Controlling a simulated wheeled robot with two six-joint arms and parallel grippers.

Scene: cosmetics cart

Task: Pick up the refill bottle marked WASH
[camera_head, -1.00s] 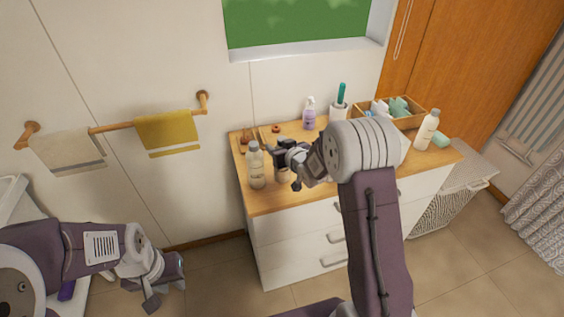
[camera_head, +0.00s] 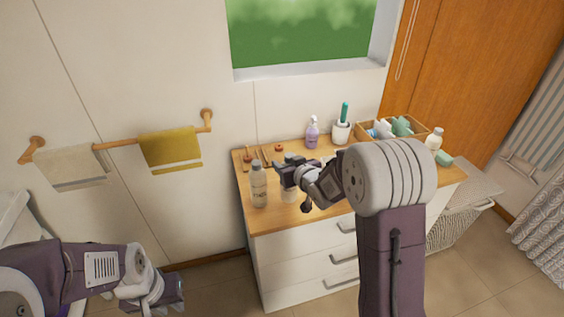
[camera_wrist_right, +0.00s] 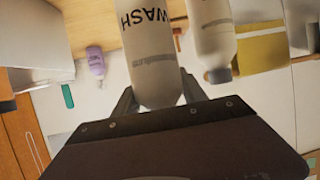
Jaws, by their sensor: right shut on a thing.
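The WASH refill bottle (camera_wrist_right: 152,52) is pale and lettered in black, and it lies between the two fingers of my right gripper (camera_wrist_right: 158,92) in the right wrist view. In the head view my right gripper (camera_head: 284,175) is at the front left of the cart top, shut on this bottle (camera_head: 289,193), whose upper part the gripper hides. I cannot tell if its base touches the top. A similar bottle (camera_head: 259,187) stands just left of it, apart; it also shows in the wrist view (camera_wrist_right: 213,42). My left gripper (camera_head: 168,294) hangs low at the left, away from the cart.
On the wooden top (camera_head: 270,220) stand a purple pump bottle (camera_head: 312,134), a white cup (camera_head: 341,131), a wooden box (camera_head: 428,127) and another pale bottle (camera_head: 434,140), partly behind my right arm. A wicker basket (camera_head: 455,228) stands right of the cart. Towels hang on the left wall.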

